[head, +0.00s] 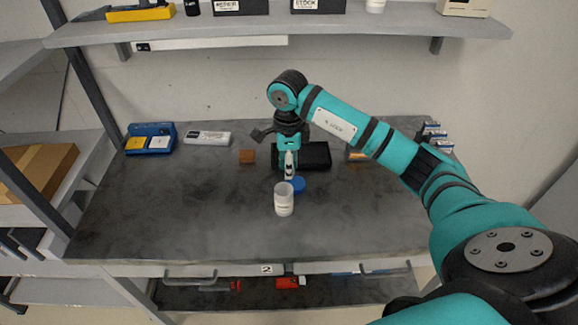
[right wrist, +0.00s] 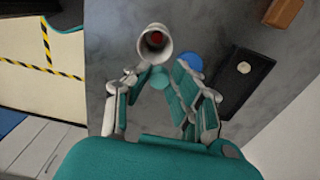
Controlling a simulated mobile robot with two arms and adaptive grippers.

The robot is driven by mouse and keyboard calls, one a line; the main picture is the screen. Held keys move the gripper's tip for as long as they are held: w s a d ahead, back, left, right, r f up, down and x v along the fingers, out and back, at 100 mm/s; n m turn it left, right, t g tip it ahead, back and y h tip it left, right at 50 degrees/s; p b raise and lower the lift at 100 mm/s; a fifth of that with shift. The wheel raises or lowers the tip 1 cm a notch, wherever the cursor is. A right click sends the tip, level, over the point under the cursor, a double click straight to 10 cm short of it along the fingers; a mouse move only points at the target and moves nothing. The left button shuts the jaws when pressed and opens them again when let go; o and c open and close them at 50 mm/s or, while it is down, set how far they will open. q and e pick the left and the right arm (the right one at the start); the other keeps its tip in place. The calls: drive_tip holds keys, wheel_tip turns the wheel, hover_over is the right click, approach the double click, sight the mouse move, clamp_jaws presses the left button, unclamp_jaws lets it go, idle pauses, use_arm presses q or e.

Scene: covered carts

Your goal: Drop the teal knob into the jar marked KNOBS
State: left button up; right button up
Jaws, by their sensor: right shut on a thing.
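A white open jar (head: 284,204) stands upright on the grey worktop; its label is too small to read. In the right wrist view the jar (right wrist: 144,55) shows its open mouth, with something dark red inside. My right gripper (head: 289,175) is just behind and above the jar in the head view. In the right wrist view my right gripper (right wrist: 158,80) is shut on the teal knob (right wrist: 159,79), a small round teal piece between the fingertips, just beside the jar's mouth. The knob cannot be made out in the head view. My left gripper is not in view.
A blue lid (head: 298,184) lies right beside the jar. A blue case (head: 150,137) and a grey box (head: 207,138) sit back left. The worktop (head: 200,225) is clear in front.

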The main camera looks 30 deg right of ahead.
wheel_tip(320, 180, down, 4)
drive_tip(key=shift+r+b, duration=0.2)
drive_tip(key=shift+b, duration=0.7)
drive_tip(key=shift+a+f, duration=0.1)
drive_tip(key=shift+f, duration=0.5)
drive_tip(key=o, duration=0.8)
wheel_tip(320, 180, up, 12)
drive_tip(key=shift+r, duration=0.1)
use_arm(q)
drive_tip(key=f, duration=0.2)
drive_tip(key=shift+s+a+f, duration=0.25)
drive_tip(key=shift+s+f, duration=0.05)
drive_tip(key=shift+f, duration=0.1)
